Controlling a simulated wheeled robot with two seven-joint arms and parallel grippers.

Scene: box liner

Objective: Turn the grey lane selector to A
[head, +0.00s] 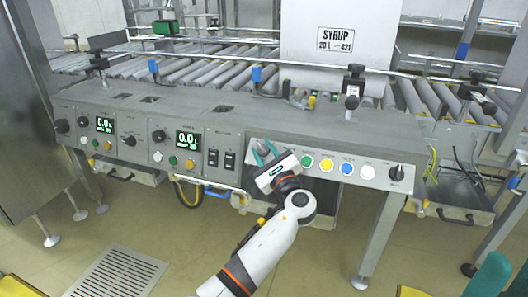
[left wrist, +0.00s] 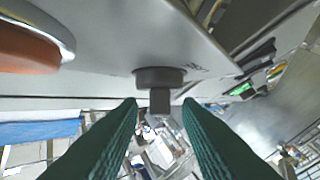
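The grey lane selector (left wrist: 160,78) shows in the left wrist view as a dark grey knob with a narrow grip, sticking out from the light panel. My left gripper's teal fingers (left wrist: 163,125) are open, one on each side below the knob, with a gap between them. Teal shapes at the lower right edge of the head view may be my right gripper (head: 492,275), cut off.
Green (head: 307,161), yellow (head: 327,165), blue (head: 347,168) and white buttons line the panel. A black knob (head: 396,172) is at its right end. Two green displays stand to the left. A SYRUP box (head: 338,45) is at the roller conveyor behind.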

